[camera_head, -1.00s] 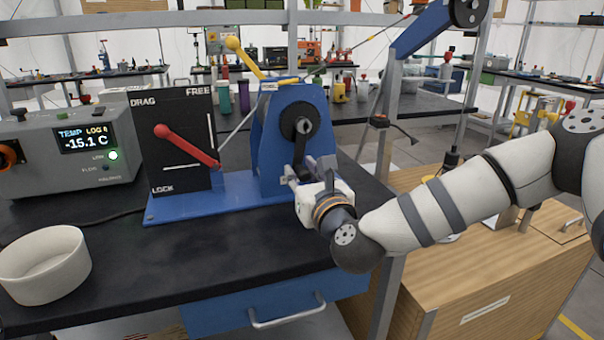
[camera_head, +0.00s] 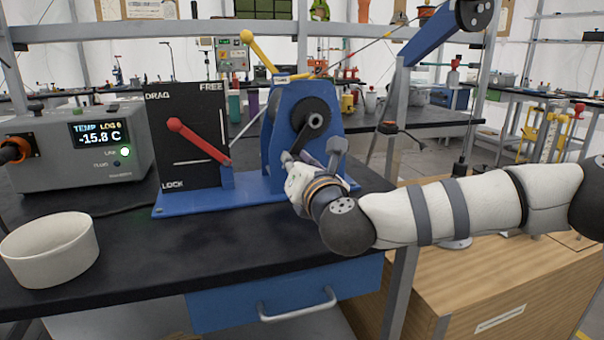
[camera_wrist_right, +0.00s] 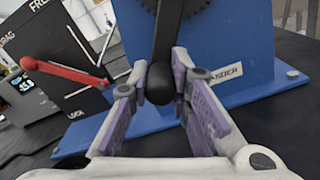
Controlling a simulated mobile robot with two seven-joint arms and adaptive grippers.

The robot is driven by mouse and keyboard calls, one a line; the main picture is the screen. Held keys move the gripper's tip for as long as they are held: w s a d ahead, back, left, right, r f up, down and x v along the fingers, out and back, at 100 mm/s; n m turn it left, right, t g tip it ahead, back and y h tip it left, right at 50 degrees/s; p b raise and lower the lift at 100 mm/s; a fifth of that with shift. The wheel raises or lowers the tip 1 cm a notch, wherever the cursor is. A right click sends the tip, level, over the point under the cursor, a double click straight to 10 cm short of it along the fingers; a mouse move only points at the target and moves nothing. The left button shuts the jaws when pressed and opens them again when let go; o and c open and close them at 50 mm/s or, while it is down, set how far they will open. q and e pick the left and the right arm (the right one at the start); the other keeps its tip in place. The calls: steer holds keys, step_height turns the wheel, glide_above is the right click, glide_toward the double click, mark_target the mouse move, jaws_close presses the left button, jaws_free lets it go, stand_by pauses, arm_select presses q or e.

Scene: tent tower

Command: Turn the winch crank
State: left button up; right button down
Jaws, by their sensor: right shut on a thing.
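The blue winch (camera_head: 285,110) stands on the black bench, with a dark round drum on its face. Its dark crank (camera_head: 310,131) slants down and to the left from the hub in the head view. My right gripper (camera_head: 312,158) is at the crank's lower end. In the right wrist view, the crank arm (camera_wrist_right: 167,35) comes down from the top, and its rounded dark handle (camera_wrist_right: 160,83) sits between the purple-padded fingers of the right gripper (camera_wrist_right: 163,78), which is shut on it.
Left of the crank stands a black DRAG panel (camera_head: 182,110) with a red lever (camera_head: 198,140). A grey temperature box (camera_head: 75,150) and white bowl (camera_head: 50,250) are farther left. A yellow-knobbed lever (camera_head: 257,52) rises behind the winch. The bench front is clear.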

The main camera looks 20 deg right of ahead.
steer(key=c, duration=1.4)
jaws_free()
steer(key=shift+w+f, duration=0.15)
steer(key=shift+c, duration=0.2)
steer(key=s, duration=1.2)
steer(key=shift+d, duration=0.2)
